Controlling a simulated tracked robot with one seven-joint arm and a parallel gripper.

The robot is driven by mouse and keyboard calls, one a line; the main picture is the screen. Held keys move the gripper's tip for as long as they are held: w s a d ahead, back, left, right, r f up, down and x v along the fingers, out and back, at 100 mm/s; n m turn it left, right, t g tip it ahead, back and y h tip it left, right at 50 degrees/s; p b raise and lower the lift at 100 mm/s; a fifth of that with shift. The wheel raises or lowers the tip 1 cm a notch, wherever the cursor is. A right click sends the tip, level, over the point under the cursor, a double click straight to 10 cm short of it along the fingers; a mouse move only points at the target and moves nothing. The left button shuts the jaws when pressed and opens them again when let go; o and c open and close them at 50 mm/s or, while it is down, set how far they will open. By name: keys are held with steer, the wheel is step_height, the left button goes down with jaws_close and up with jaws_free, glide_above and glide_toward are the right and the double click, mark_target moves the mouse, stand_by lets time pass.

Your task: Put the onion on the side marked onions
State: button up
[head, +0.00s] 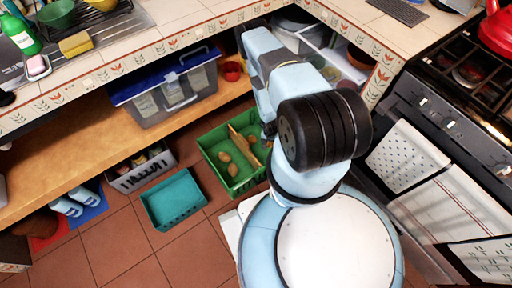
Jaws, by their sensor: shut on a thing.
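A green crate (241,189) stands on the tiled floor left of my arm. A light wooden divider (243,146) splits it into two sides. Several small brown vegetables lie in it, among them one on the left side of the divider (232,170). I cannot tell whether they are onions or potatoes. No label for onions is legible from here. The right part of the crate is hidden behind my arm. My gripper's fingers are not visible, being hidden behind the arm links, and so is anything between them.
A teal tray (174,201) stands empty on the floor left of the crate, beside a grey box (142,170). A lidded clear bin (175,90) stands on the wooden shelf (95,128) behind. The stove (450,110) with hanging towels closes off the right side.

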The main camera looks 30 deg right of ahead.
steer(key=f, duration=0.5)
steer(key=shift+s+a+f, duration=0.1)
steer(key=shift+a+f, duration=0.15)
steer(key=shift+a, duration=0.05)
steer(key=shift+f, duration=2.5)
steer(key=o, duration=1.1)
steer(key=r, duration=0.8)
steer(key=s+r, duration=0.1)
steer(key=r, duration=0.3)
steer(key=shift+a, duration=0.4)
